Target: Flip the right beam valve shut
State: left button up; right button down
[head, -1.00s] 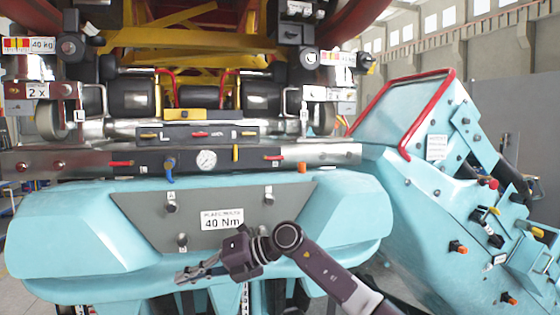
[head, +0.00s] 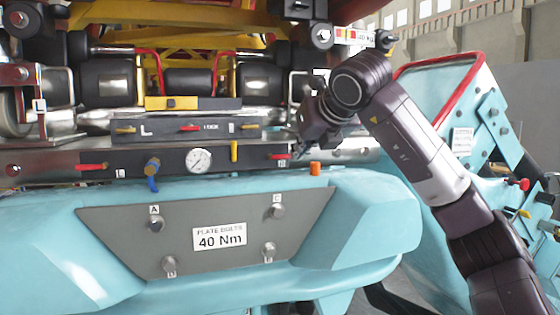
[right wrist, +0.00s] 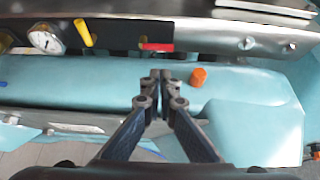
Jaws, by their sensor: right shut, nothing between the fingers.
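The right beam valve appears to be the red lever (head: 279,156) at the right end of the dark beam panel (head: 218,160). The lever lies level along the panel. It also shows as a red handle in the right wrist view (right wrist: 157,46). My right gripper (head: 302,151) is just right of the lever in the head view, its fingers pointing down. In the right wrist view my fingertips (right wrist: 160,79) are together and empty, below the red handle in the picture and apart from it. Contact cannot be told from the head view. My left gripper is not in view.
A yellow lever (head: 234,151), a gauge (head: 199,160), a blue-handled valve (head: 152,167) and another red lever (head: 92,166) line the panel. An orange cap (head: 315,168) is close below my right gripper. The turquoise housing (head: 375,215) bulges out below the beam.

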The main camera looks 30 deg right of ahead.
aim_at(289, 175)
jog(key=shift+d+r, duration=0.2)
jog(key=shift+r, duration=0.1)
jog(key=shift+s+r, duration=0.2)
jog(key=shift+s, duration=0.15)
jog(key=p+x, duration=0.2)
jog(key=x, duration=0.3)
jog(key=p+x, duration=0.1)
jog(key=x, duration=0.2)
jog(key=shift+w+f, duration=0.1)
jog(key=shift+w, duration=0.2)
jog(key=shift+w+d+f, duration=0.1)
jog(key=shift+w+f, duration=0.05)
jog(key=shift+w, duration=0.1)
jog(key=shift+f, duration=0.1)
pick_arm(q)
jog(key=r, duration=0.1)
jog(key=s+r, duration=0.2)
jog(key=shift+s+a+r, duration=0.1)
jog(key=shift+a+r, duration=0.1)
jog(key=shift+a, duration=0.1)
